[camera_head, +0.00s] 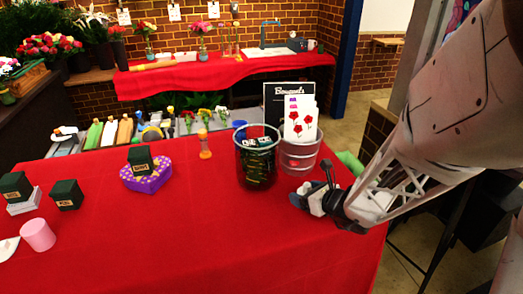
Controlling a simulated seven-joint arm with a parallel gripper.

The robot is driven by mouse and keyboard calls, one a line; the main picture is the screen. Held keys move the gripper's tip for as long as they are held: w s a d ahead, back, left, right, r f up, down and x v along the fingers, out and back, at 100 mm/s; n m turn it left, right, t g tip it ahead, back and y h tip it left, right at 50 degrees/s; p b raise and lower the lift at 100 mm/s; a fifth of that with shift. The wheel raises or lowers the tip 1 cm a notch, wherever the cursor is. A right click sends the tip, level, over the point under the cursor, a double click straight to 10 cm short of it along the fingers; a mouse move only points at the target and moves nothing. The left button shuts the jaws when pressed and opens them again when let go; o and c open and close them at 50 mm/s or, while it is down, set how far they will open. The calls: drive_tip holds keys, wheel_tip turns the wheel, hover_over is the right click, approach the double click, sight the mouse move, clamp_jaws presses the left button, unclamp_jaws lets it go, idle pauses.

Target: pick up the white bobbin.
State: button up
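My gripper (312,193) is low over the right part of the red table, in front of the metal bucket. It is small and seen from the side, so I cannot tell whether its fingers are open or shut. A small white shape (317,203) shows at the gripper; it may be the white bobbin or part of the gripper itself. I see no other thing that is clearly a white bobbin. The gripper and arm hide part of the table's right edge.
A dark glass container (256,165) and a metal bucket (299,156) with rose cards stand left of and behind my gripper. A purple heart box (147,182), dark green boxes (67,195) and a pink cylinder (38,234) are further left. The table's front middle (200,250) is clear.

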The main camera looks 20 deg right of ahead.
sight(307, 184)
drive_tip(key=c, duration=0.7)
drive_tip(key=shift+r, duration=0.15)
drive_tip(key=shift+r, duration=4.9)
